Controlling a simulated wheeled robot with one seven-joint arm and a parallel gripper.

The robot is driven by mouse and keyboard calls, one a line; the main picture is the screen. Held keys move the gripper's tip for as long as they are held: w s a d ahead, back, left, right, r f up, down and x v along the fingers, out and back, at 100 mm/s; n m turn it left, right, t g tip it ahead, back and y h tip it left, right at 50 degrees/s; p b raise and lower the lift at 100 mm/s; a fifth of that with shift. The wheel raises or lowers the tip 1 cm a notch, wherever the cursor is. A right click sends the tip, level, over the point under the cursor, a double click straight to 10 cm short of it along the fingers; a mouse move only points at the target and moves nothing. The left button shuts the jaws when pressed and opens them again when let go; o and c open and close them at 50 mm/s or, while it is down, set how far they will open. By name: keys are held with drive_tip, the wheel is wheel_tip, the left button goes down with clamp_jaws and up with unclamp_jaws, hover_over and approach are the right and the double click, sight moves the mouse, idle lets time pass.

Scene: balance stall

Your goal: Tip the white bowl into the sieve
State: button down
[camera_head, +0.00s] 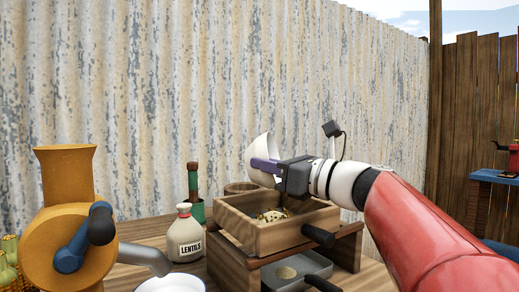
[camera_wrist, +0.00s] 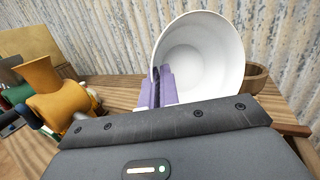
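The white bowl (camera_head: 258,147) is tilted steeply onto its side above the wooden sieve box, and also shows in the wrist view (camera_wrist: 203,58), where its visible inside looks empty. My gripper (camera_head: 263,165) has its purple fingers shut on the bowl's rim; the fingers also show in the wrist view (camera_wrist: 161,87). The sieve (camera_head: 285,238) is a square wooden box with a dark handle, resting on a wooden stand. Yellowish and pale bits (camera_head: 271,216) lie inside it. Its mesh is hard to make out.
A metal tray (camera_head: 310,268) sits under the sieve. Left are a lentils bag (camera_head: 187,238), a green bottle (camera_head: 195,207), an orange grinder (camera_head: 68,195) and another white bowl (camera_head: 170,285). A wooden bowl (camera_head: 241,187) stands behind the sieve, near the corrugated wall.

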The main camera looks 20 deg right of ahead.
drive_tip(key=a+n+g+h+p, duration=0.1)
drive_tip(key=g+h, duration=0.2)
drive_tip(key=w+a+n+g+h+p, duration=0.1)
drive_tip(key=g+h, duration=0.1)
drive_tip(key=h, duration=0.2)
drive_tip(key=w+a+n+g+h+p, duration=0.1)
drive_tip(key=a+n+g+h, duration=0.1)
drive_tip(key=g+h, duration=0.1)
drive_tip(key=shift+g+h, duration=0.3)
